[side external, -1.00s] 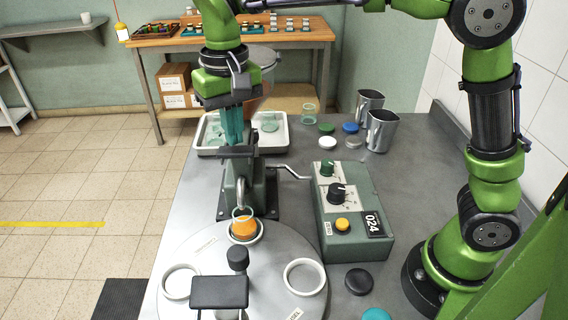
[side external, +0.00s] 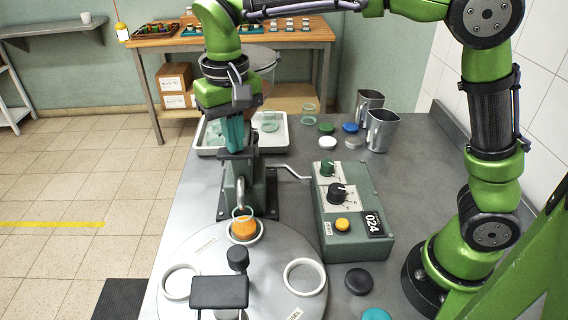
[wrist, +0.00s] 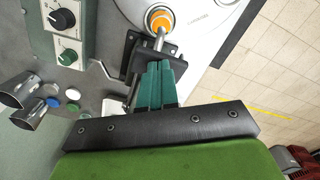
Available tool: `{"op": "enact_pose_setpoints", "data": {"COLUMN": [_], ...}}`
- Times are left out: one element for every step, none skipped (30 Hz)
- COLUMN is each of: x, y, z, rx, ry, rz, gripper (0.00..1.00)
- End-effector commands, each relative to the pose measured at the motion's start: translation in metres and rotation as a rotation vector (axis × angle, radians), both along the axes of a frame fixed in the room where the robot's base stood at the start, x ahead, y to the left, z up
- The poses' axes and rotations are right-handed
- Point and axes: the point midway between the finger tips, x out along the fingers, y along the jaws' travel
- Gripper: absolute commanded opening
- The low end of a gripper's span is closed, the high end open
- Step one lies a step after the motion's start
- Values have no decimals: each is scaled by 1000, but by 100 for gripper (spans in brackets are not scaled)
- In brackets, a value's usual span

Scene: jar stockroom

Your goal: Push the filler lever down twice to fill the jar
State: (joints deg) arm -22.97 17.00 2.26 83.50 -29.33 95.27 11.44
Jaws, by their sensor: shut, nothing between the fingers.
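The green-grey filler (side external: 243,185) stands on the bench, with a black bar (side external: 238,153) across its top and a bent metal rod (side external: 290,170) at its right. I cannot tell for sure which is the lever. My gripper (side external: 236,147) is shut and empty, pointing down just above the black bar; contact is unclear. Its teal fingers (wrist: 158,70) also show in the wrist view, partly covering the filler. The jar (side external: 244,230) with orange contents sits upright in a white ring under the filler's spout; its orange top shows in the wrist view (wrist: 158,18).
The jar stands on a round grey turntable (side external: 215,255) with other white rings. A control box (side external: 350,210) reading 024 is to the right. A white tray (side external: 280,143) lies behind the filler. Metal cups (side external: 381,130) and several lids are further right.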

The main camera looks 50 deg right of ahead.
Motion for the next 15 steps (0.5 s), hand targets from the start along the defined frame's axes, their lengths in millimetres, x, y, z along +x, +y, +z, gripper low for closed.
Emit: {"op": "enact_pose_setpoints", "data": {"x": [1, 1, 1, 1, 1, 1, 0, 0, 1, 1, 1, 1, 0, 0, 0], "y": [-1, -1, -1, -1, -1, -1, -1, -1, -1, -1, -1, -1, -1, -1, -1], "z": [0, -1, -1, -2, -3, -5, -6, -7, -8, -9, -10, -12, -13, -14, -16], "rx": [-2, -2, -3, -3, -3, -4, -4, -4, -4, -4, -5, -4, -5, -5, -5], "ry": [-1, -1, -1, -1, -1, 0, 0, 0, -1, -1, -2, -1, -1, 0, 0], "rz": [0, 0, 0, 0, 0, 0, 0, 0, 0, 1, 0, 0, -1, -1, -1], "gripper": [0, 0, 0, 0, 0, 0, 0, 0, 0, 0, 0, 0, 0, 0, 0]}}
